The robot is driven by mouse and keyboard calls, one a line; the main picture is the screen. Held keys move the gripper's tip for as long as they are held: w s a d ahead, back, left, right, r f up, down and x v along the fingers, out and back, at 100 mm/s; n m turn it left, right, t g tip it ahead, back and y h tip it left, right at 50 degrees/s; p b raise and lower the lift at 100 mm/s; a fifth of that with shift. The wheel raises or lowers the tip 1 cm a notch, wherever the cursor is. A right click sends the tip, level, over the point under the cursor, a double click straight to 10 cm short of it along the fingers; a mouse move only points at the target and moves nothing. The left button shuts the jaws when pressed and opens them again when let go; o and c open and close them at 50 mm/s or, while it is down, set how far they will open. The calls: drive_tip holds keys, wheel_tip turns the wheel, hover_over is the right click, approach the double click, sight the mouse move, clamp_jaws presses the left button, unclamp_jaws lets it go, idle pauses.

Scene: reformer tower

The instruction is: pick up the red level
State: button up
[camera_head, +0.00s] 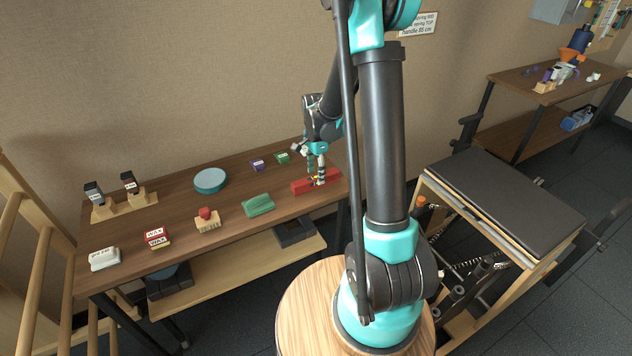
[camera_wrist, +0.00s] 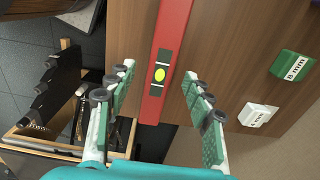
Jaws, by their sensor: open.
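The red level (camera_head: 303,187) lies on the right part of the wooden table (camera_head: 180,195), near its front edge. In the wrist view the red level (camera_wrist: 171,45) runs lengthwise up the picture, with a yellow vial (camera_wrist: 159,74) in a dark panel. My gripper (camera_head: 319,182) is over the level. In the wrist view my gripper (camera_wrist: 160,80) is open, with one green-padded finger on each side of the level. The fingers look apart from it, with a gap on both sides. My gripper hides part of the level in the head view.
Near the level are a green block (camera_wrist: 292,66) marked 8 mm and a white block (camera_wrist: 257,114). A green item (camera_head: 258,205), a teal disc (camera_head: 210,181) and a red-handled stamp (camera_head: 207,219) are further left. A black-topped reformer (camera_head: 505,200) stands right of the table.

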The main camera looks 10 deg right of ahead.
drive_tip(key=shift+f, duration=1.35)
clamp_jaws()
